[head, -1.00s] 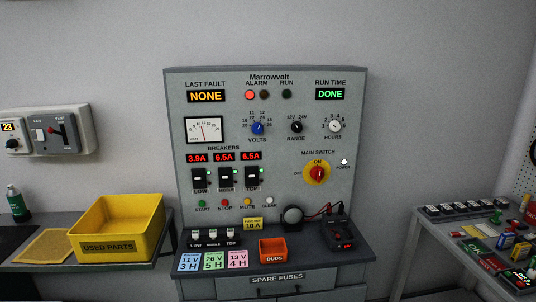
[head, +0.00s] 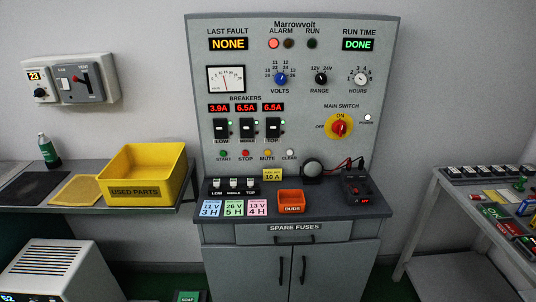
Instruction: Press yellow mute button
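The yellow mute button (head: 267,153) is a small round button in the bottom row of the grey Marrowvolt panel (head: 390,90), in the head view. The MUTE label is just below it. The red stop button (head: 245,153) is to its left and the white clear button (head: 289,152) to its right. The green start button (head: 223,153) is at the row's left end. The alarm lamp (head: 274,43) glows red. The run time display (head: 358,44) reads DONE. My gripper is not in view.
A yellow used parts bin (head: 150,193) stands left. A cluttered side table (head: 470,222) is at right.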

